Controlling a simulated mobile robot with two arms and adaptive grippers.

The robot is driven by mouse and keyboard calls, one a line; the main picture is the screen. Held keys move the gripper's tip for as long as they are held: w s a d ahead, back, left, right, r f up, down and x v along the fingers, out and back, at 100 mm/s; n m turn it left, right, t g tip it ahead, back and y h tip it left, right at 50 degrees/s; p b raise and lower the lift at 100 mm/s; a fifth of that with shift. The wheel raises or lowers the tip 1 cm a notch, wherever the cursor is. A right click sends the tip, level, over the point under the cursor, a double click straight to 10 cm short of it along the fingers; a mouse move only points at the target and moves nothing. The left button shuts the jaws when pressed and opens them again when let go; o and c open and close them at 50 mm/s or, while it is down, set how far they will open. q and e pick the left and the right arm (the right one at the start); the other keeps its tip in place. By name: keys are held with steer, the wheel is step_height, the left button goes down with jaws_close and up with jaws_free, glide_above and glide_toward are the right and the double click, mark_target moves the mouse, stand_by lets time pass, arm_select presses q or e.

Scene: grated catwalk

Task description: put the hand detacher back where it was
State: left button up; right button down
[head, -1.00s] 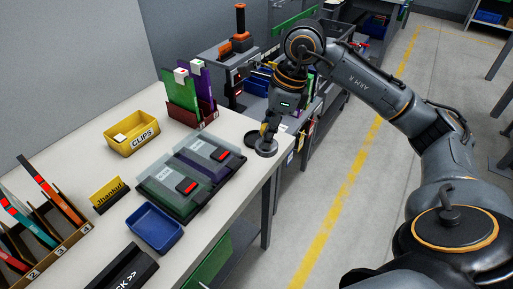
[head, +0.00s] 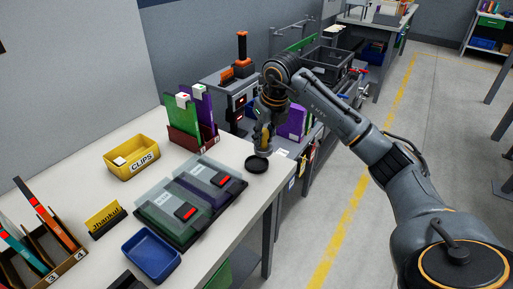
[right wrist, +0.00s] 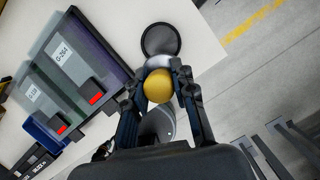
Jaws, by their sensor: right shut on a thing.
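The hand detacher, with a yellow knob (right wrist: 158,86), is between the fingers of my right gripper (head: 264,138). In the right wrist view my right gripper (right wrist: 158,92) is shut on the knob, and grey parts of the detacher show beside it. A round black disc (head: 257,164) lies on the table near its right edge. In the head view the detacher is just above the disc's far side; in the right wrist view the disc (right wrist: 160,40) shows beyond the knob. I cannot tell whether they touch. My left gripper is not in view.
Two clear-lidded cases (head: 188,197) lie left of the disc. A red holder (head: 190,141) with green and purple boards stands behind. A yellow clips bin (head: 134,157), a blue tray (head: 152,256) and a name plate (head: 104,220) are further left. The table's right edge is close.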

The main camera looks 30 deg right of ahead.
mark_target(264, 129)
steer(key=w+f, duration=0.1)
steer(key=f, duration=0.1)
steer(key=w+f, duration=0.2)
steer(key=shift+w+d+f+p, duration=0.1)
steer(key=shift+w+f+p, duration=0.2)
steer(key=shift+p, duration=0.05)
step_height(264, 129, down, 3)
steer(key=shift+p, duration=0.55)
steer(key=shift+f, duration=0.3)
steer(key=c, duration=1.1)
jaws_free()
steer(key=shift+r, duration=0.5)
steer(key=b+v, duration=0.1)
steer(key=v, duration=1)
steer(key=shift+s+r, duration=0.15)
